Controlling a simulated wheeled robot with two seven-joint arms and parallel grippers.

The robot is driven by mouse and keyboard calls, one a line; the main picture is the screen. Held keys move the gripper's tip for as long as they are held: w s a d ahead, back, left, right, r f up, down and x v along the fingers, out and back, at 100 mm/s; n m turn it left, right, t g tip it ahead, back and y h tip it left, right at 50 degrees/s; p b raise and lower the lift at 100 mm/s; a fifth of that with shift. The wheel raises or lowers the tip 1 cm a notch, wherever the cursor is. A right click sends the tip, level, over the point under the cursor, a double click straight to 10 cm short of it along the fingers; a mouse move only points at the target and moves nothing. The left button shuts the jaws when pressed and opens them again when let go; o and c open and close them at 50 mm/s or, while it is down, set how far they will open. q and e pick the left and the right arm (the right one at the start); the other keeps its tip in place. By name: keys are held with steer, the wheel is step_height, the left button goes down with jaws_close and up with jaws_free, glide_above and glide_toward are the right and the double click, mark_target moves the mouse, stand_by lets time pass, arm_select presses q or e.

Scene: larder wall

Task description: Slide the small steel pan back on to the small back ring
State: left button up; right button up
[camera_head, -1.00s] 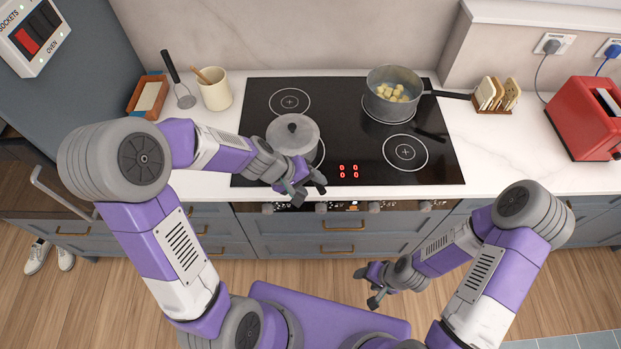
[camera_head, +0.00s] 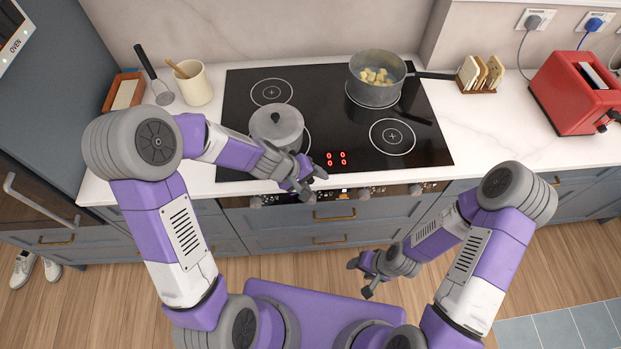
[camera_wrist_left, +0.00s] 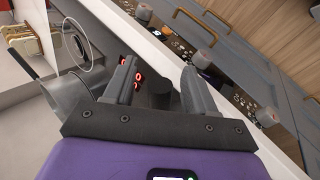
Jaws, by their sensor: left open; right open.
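The small steel pan (camera_head: 277,125), lidded with a dark knob, stands on the front left ring. The small back ring (camera_head: 271,92) behind it is bare. My left gripper (camera_head: 315,183) is open at the hob's front edge, to the front right of the pan. In the left wrist view, a dark rounded piece (camera_wrist_left: 160,95), which looks like the pan's handle, lies between the open fingers without clear contact. The head view hides the handle behind my gripper. My right gripper (camera_head: 359,278) is open and empty in front of the drawers.
A larger pan (camera_head: 376,93) with yellow chunks is on the back right ring; its handle points to the toast rack (camera_head: 480,74). The front right ring (camera_head: 392,136) is bare. A white pot (camera_head: 194,85) stands left of the hob. Control knobs (camera_head: 364,193) line the front edge.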

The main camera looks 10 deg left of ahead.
arm_select(q)
jaws_close()
stand_by(1.3)
